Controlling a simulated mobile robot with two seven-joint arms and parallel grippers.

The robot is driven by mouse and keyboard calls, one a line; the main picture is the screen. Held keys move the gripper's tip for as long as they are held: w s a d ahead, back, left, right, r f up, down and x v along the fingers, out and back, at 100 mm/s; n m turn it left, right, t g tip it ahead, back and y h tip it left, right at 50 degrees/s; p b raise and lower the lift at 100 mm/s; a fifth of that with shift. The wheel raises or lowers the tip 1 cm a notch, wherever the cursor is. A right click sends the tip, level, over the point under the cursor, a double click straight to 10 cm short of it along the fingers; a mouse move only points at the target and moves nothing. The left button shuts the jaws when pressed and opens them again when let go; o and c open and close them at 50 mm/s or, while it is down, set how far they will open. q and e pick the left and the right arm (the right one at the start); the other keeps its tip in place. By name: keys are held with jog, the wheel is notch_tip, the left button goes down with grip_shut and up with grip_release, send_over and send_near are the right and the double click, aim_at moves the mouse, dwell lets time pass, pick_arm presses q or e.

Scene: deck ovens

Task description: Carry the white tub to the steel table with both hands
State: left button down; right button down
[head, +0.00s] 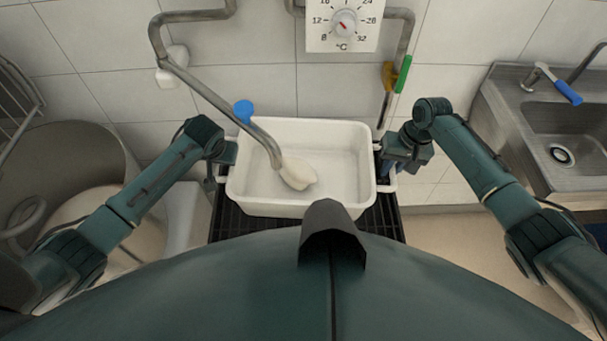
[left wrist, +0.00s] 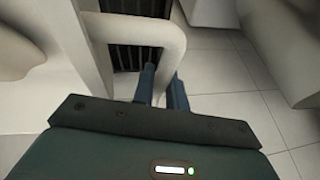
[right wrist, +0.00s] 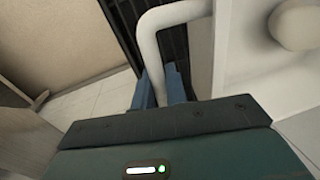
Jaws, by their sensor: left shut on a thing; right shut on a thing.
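The white tub (head: 345,170) is in the middle of the head view, with a handle at each end. A pale lump (head: 297,174) shows inside it. My left gripper (head: 222,176) is at the tub's left end. In the left wrist view its blue fingers (left wrist: 162,82) are shut on the white handle (left wrist: 172,35). My right gripper (head: 385,172) is at the right end. In the right wrist view its fingers (right wrist: 160,84) are shut on the other handle (right wrist: 150,28). I cannot make out a plain steel table.
A black slatted surface (head: 225,222) lies beneath the tub. A bent grey pipe (head: 205,92) crosses over the tub's left part. A steel sink unit (head: 530,150) stands at the right. A big round bowl (head: 75,150) is at the left. Floor shows at the right (head: 450,228).

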pick_arm(q)
jog(key=shift+r, duration=0.1)
pick_arm(e)
jog(key=shift+r, duration=0.1)
